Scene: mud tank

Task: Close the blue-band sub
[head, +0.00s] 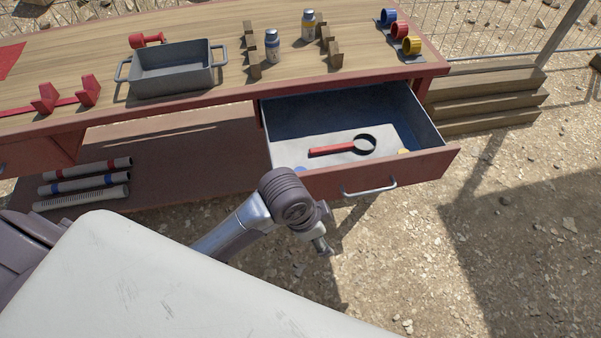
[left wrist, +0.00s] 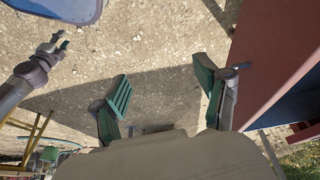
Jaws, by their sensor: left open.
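In the head view, a small upright grey cylinder with a blue band (head: 272,46) stands on the wooden bench beside wooden blocks; whether its top is closed is too small to tell. A similar cylinder with a yellow band (head: 308,26) stands behind it. Blue (head: 387,17), red (head: 399,30) and yellow (head: 411,45) cups sit at the bench's right end. My left gripper (left wrist: 163,86) is open and empty over the ground, its right finger near the red drawer front; in the head view it (head: 322,243) points downward. My right gripper (left wrist: 61,42) shows small in the left wrist view.
The drawer (head: 425,168) is pulled out, holding a red-handled magnifier (head: 340,147) and small blue and yellow pieces. A grey tray (head: 172,85) stands on the bench. Red-banded, blue-banded (head: 85,184) and grey tubes lie on the lower shelf. Wooden steps (head: 485,105) stand to the right.

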